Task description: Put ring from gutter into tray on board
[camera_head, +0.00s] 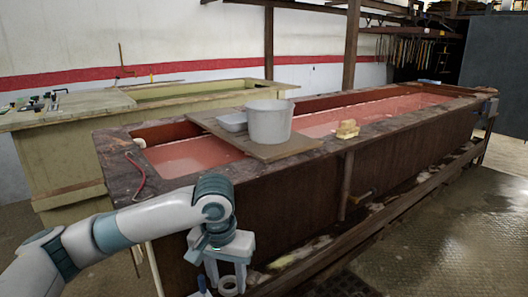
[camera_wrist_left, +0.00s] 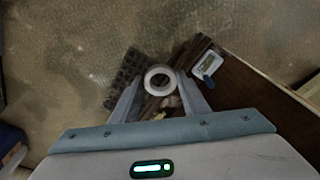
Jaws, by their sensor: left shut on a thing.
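The white ring (camera_wrist_left: 149,80) is between the fingertips of my left gripper (camera_wrist_left: 160,88), which is shut on it. In the head view the ring (camera_head: 222,286) shows at the lower end of my left gripper (camera_head: 228,277), low beside the front of the brown tank. The gutter (camera_head: 330,258) runs along the foot of the tank; whether the ring touches it I cannot tell. The small whitish tray (camera_head: 233,121) is on the wooden board (camera_head: 262,152) across the tank top. My right gripper is not in view.
A white bucket (camera_head: 270,123) stands on the board right beside the tray. A small device with a display (camera_wrist_left: 207,64) is near the ring in the wrist view.

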